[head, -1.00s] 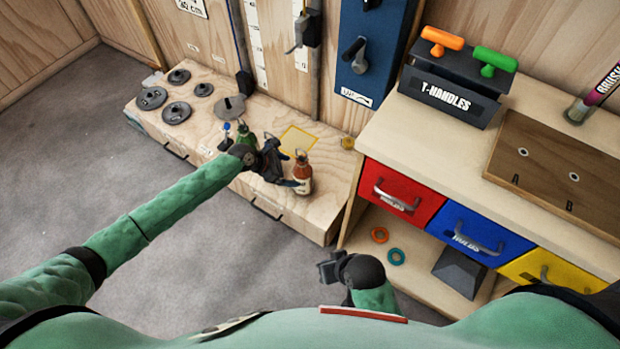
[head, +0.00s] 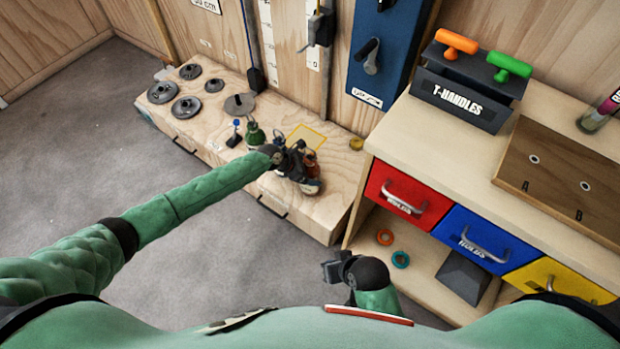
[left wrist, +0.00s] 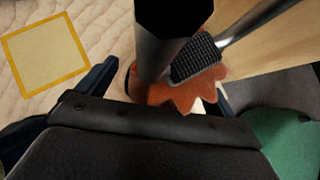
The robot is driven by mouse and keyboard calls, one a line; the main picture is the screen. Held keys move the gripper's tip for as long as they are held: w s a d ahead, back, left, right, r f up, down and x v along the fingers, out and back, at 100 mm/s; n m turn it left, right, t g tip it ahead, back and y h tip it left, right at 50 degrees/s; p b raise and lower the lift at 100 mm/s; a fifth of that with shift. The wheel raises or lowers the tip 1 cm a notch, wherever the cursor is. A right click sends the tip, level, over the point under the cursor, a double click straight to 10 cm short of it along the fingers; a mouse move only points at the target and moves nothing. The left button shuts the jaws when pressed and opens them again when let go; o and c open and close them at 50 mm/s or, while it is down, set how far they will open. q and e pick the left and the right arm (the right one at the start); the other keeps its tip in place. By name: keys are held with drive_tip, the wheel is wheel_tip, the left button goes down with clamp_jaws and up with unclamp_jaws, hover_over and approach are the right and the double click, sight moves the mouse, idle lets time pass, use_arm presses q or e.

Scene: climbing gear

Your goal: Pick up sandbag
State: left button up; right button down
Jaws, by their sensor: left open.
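A small reddish-brown item (head: 312,164), which I take to be the sandbag, stands on the low wooden bench, partly hidden by my left gripper (head: 306,181). In the left wrist view the item shows as an orange-brown jagged shape (left wrist: 178,94), with a dark post and a metal bar above it. My left gripper's fingers (left wrist: 160,90) are open, one on each side of the item. I cannot tell whether they touch it. My right gripper (head: 332,270) hangs low in front of the shelf, away from the item; its jaws are too small to judge.
A similar green item (head: 255,134) stands left of the gripper. A yellow square outline (head: 305,137) is marked on the bench (head: 225,148) behind. Dark discs (head: 186,107) lie at its left end. The drawer cabinet (head: 380,165) stands close on the right.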

use_arm(q)
drive_tip(key=shift+c, duration=0.4)
drive_tip(key=c, duration=1.8)
drive_tip(key=shift+r, duration=0.15)
clamp_jaws()
